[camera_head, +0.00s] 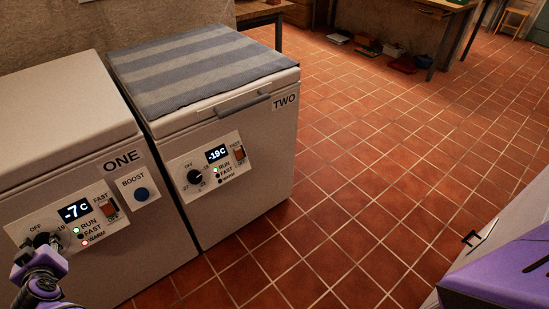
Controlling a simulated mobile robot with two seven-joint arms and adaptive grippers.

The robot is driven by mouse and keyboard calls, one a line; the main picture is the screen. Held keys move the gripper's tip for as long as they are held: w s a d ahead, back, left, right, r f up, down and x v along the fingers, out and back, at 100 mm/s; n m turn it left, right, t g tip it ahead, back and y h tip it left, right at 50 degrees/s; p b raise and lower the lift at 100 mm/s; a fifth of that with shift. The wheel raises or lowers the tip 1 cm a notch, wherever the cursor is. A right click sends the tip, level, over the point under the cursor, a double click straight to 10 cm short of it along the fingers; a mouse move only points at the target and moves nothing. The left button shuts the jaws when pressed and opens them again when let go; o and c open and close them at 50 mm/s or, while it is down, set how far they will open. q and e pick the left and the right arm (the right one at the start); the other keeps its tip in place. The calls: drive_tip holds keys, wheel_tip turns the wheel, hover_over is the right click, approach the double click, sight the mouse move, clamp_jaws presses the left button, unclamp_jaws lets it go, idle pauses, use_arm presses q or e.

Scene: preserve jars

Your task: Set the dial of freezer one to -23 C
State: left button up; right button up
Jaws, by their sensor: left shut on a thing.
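Freezer one (62,115) stands at the left with its lid shut. Its display (75,210) reads -7 C, with a green light by RUN and a red light by WARM. Its dial (42,240) is at the lower left of the control panel, marked OFF at the upper left and -19 at the upper right. My purple and black left gripper (43,246) is at this dial, shut on the knob. The gripper hides most of the knob and the lower dial marks, so I cannot tell where the pointer stands. My right gripper is out of view.
Freezer two (250,175) stands to the right, with a striped cloth (200,68) on its lid and -19 C on its display. The tiled floor (370,170) is mostly clear.

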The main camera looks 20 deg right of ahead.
use_arm(q)
drive_tip(key=shift+d+f, duration=0.15)
drive_tip(key=shift+d, duration=0.05)
drive_tip(key=o, duration=1.1)
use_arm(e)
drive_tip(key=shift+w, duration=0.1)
use_arm(q)
drive_tip(key=v, duration=1.2)
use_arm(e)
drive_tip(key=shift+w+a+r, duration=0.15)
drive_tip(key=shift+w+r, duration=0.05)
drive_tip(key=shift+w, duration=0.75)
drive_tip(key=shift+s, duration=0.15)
